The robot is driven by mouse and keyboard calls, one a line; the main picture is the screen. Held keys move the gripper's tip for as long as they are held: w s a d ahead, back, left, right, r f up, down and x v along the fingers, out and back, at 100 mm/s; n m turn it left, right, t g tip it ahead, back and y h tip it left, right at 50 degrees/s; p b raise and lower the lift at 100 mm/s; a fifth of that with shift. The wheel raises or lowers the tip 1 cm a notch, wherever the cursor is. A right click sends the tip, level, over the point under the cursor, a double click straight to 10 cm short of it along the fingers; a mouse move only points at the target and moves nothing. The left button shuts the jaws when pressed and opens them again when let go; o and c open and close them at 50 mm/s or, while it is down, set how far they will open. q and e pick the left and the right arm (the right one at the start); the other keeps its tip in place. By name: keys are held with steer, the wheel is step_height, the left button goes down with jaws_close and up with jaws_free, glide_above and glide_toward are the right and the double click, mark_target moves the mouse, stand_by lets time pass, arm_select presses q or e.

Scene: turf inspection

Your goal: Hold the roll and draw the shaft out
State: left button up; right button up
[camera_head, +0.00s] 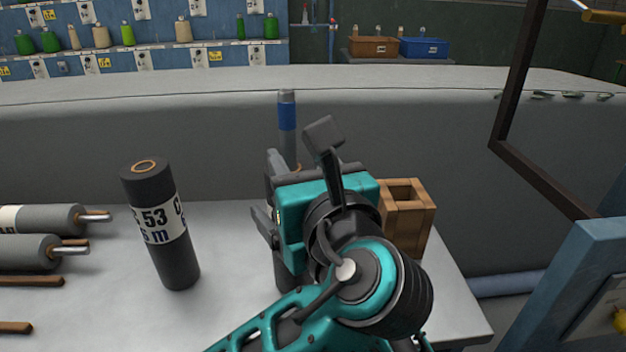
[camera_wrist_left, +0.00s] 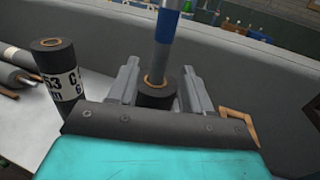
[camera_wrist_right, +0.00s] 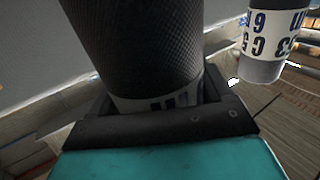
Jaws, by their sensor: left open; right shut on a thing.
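The shaft (camera_head: 287,115) is a grey rod with a blue band. It stands up out of a dark roll and also shows in the left wrist view (camera_wrist_left: 166,30). The roll (camera_wrist_left: 157,92) has a brown core ring at its top. My left gripper (camera_head: 265,188) is open, its two jaws on either side of the shaft and roll top. My right gripper (camera_wrist_right: 158,92) is shut on the dark roll (camera_wrist_right: 130,40) at its white label. In the head view, most of the roll and my right gripper are hidden behind my left arm.
Another black labelled roll (camera_head: 165,255) stands on the grey table (camera_head: 110,310). Grey rolls (camera_head: 28,252) with metal shaft ends lie at the left. A hollow wooden block (camera_head: 415,225) stands right of my left gripper. A brown frame (camera_head: 540,175) rises at the right.

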mark_target(290, 148)
arm_select(q)
steer(key=shift+x, duration=2.75)
steer(key=shift+c, duration=0.3)
jaws_close()
steer(key=c, duration=0.5)
jaws_free()
jaws_close()
step_height(290, 148, up, 26)
stand_by(0.5)
arm_select(e)
steer(key=o, duration=1.5)
